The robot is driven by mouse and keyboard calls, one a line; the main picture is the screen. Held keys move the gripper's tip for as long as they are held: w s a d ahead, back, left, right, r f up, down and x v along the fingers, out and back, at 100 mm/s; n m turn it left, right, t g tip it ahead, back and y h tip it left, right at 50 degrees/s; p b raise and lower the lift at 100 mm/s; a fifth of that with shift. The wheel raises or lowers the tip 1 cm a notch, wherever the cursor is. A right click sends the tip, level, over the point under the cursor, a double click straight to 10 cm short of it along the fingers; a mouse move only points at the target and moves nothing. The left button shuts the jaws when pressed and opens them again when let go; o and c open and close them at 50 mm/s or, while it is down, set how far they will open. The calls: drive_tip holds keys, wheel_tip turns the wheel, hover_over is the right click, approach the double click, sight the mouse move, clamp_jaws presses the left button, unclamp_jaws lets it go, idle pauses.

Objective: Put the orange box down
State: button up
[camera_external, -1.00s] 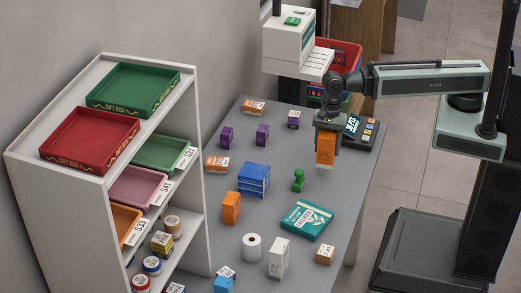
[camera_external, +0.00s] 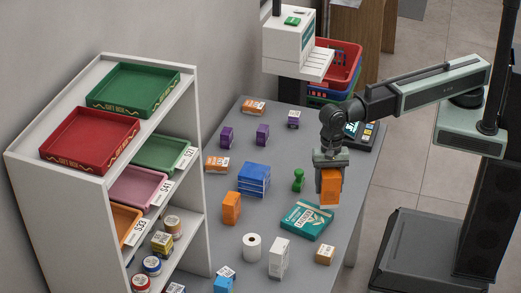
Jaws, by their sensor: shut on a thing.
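My gripper (camera_external: 330,168) points down over the right part of the grey table (camera_external: 222,185). It is shut on an orange box (camera_external: 330,187), which hangs upright below the jaws. The box shows just behind the teal flat box (camera_external: 307,220) in the picture. A gap under the box is hard to judge, so I cannot tell if it touches the table. Another orange box (camera_external: 231,208) stands upright on the table, left of the teal box.
A green figure (camera_external: 298,180) stands close left of my gripper. A blue box stack (camera_external: 254,180), a white roll (camera_external: 252,247), a white carton (camera_external: 278,258) and a small tan box (camera_external: 325,254) stand around. A card terminal (camera_external: 364,133) lies behind. A shelf (camera_external: 190,100) stands left.

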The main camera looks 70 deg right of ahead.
drive_tip(key=w+a+f+b, duration=0.4)
drive_tip(key=w+a, duration=0.1)
drive_tip(key=shift+a+f, duration=0.15)
drive_tip(key=shift+f, duration=0.15)
drive_tip(key=shift+r, duration=0.25)
drive_tip(key=shift+f, duration=0.2)
drive_tip(key=o, duration=1.6)
drive_tip(key=shift+c, duration=0.2)
wheel_tip(320, 180, up, 12)
drive_tip(key=d+p, duration=0.1)
drive_tip(key=p, duration=1.1)
drive_tip(key=shift+w+d+r, duration=0.15)
drive_tip(key=shift+w+d, duration=0.15)
drive_tip(key=shift+d, duration=0.05)
